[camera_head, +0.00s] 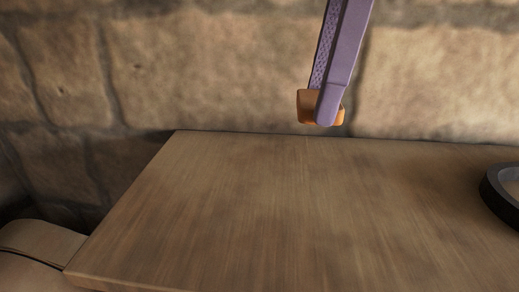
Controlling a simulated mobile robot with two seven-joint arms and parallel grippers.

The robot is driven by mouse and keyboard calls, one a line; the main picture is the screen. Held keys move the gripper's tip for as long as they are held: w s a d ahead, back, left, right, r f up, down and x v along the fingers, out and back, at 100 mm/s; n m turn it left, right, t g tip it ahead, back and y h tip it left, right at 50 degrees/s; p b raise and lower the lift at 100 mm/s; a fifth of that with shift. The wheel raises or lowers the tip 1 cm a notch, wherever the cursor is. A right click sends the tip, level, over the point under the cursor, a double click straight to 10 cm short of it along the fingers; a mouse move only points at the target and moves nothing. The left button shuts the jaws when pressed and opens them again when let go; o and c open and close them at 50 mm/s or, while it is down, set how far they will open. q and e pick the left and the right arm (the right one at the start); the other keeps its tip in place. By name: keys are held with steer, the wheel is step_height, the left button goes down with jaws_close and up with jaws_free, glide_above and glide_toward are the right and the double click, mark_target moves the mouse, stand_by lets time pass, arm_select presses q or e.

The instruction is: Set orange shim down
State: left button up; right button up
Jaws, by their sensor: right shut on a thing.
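The orange shim (305,107) is a small block in the upper middle of the head view. My right gripper (329,110), with purple fingers, comes down from the top edge and is shut on the shim. The near finger covers the middle of the shim, so only its two ends show. The shim appears against the stone wall, above the far edge of the wooden table (260,215) in the picture, and does not touch the tabletop. My left gripper is not in view.
The middle and left of the tabletop are clear. A dark round ring-like part (492,196) lies at the right edge, cut off by the frame. A stone wall (200,70) stands behind the table.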

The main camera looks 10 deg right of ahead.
mark_target(303, 225)
step_height(303, 225, down, 15)
steer(key=shift+f, duration=0.2)
steer(key=shift+f, duration=0.1)
steer(key=o, duration=1.6)
steer(key=r, duration=0.4)
steer(key=d+r, duration=0.1)
steer(key=r, duration=0.7)
steer(key=shift+s+d, duration=0.3)
steer(key=shift+d, duration=0.1)
